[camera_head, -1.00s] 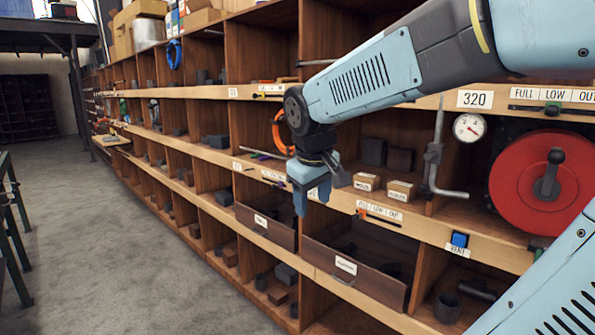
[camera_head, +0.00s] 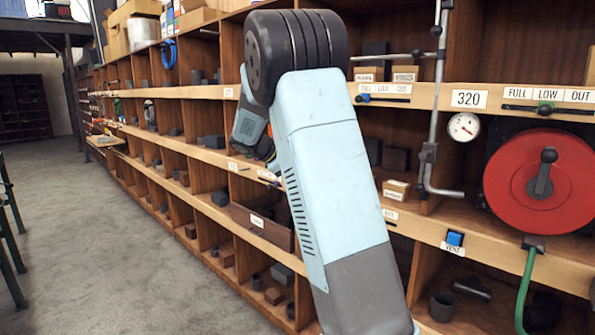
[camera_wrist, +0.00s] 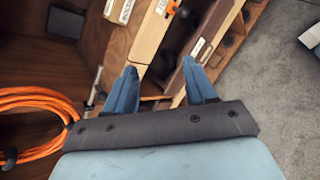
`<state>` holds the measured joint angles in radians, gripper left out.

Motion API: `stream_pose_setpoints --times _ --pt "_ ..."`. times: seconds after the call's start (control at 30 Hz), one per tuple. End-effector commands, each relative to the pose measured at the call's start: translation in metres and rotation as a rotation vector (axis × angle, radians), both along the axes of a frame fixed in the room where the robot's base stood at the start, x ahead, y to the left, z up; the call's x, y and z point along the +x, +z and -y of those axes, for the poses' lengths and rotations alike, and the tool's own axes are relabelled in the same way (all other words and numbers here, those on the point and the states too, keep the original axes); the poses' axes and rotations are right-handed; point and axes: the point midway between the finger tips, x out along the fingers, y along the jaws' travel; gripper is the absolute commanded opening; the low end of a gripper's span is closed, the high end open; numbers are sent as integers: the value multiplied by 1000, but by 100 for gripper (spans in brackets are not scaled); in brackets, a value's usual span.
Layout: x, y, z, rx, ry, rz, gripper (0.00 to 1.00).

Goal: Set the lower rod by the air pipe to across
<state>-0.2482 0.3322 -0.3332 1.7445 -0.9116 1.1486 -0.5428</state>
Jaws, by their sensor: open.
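A grey vertical pipe (camera_head: 434,100) runs down the shelf left of the gauge. A horizontal upper rod (camera_head: 385,57) meets it near the top shelf. A short lower rod (camera_head: 445,192) lies across at its foot, below a dark fitting; whether this is the task's lower rod I cannot tell. My gripper is hidden behind my arm in the head view. In the wrist view my gripper (camera_wrist: 158,70) is open and empty, its blue fingers over the shelf edge. A grey rod end (camera_wrist: 97,85) shows beside the left finger.
A red reel (camera_head: 520,180) and a pressure gauge (camera_head: 463,127) stand right of the pipe. A slider with a blue knob (camera_head: 365,97) sits on the shelf edge. An orange hose coil (camera_wrist: 35,120) lies left of my gripper. The floor aisle (camera_head: 90,230) is clear.

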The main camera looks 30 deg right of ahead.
Motion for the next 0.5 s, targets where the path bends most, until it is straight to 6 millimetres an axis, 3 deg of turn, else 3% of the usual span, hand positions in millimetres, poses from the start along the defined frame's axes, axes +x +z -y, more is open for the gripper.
stream_pose_setpoints --times 0.03,0.27,0.5 --pt "17 -7 1 -49 21 -35 55" --pt "83 -26 2 -280 117 -194 55" --pt "145 -47 -12 -519 205 -344 55"
